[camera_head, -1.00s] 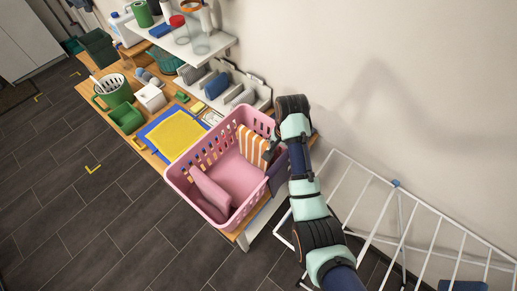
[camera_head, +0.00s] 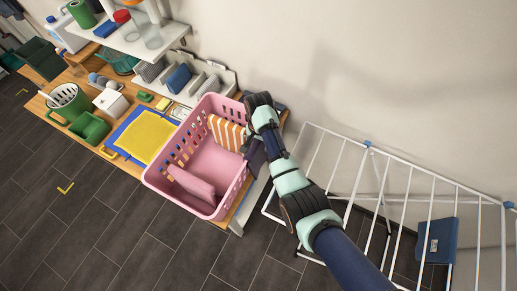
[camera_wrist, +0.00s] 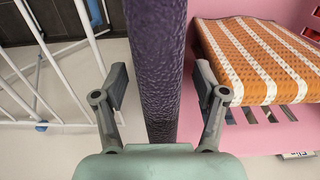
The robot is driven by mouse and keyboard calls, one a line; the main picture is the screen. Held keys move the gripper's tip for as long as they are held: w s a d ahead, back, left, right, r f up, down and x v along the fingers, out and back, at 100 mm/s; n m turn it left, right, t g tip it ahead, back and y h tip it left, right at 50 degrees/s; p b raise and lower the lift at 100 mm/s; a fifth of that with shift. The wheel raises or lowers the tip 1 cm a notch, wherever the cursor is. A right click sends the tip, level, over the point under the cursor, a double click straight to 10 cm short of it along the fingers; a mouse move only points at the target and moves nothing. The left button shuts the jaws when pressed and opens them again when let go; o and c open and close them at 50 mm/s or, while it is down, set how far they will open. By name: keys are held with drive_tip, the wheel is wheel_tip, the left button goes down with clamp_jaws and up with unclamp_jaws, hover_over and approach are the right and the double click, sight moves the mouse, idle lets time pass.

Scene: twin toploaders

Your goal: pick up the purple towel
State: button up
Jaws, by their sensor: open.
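The purple towel (camera_wrist: 155,75) is a dark, rough-textured strip running through the middle of the wrist view. In the head view the purple towel (camera_head: 256,154) shows at the right side of the pink basket (camera_head: 158,181), partly hidden by my arm. My gripper (camera_wrist: 161,83) is open, with one finger on each side of the towel. Gaps show between the towel and both fingers. In the head view my gripper (camera_head: 248,141) is over the basket's right rim, and its fingertips are hard to make out.
The basket holds an orange-striped towel (camera_head: 226,132) and a pink cloth (camera_head: 192,184). A white drying rack (camera_head: 352,190) stands to the right with a blue cloth (camera_head: 437,241) on it. A yellow cloth (camera_head: 147,136) lies left of the basket.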

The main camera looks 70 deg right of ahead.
clamp_jaws()
idle(0.3)
drive_tip(key=shift+r, duration=0.1)
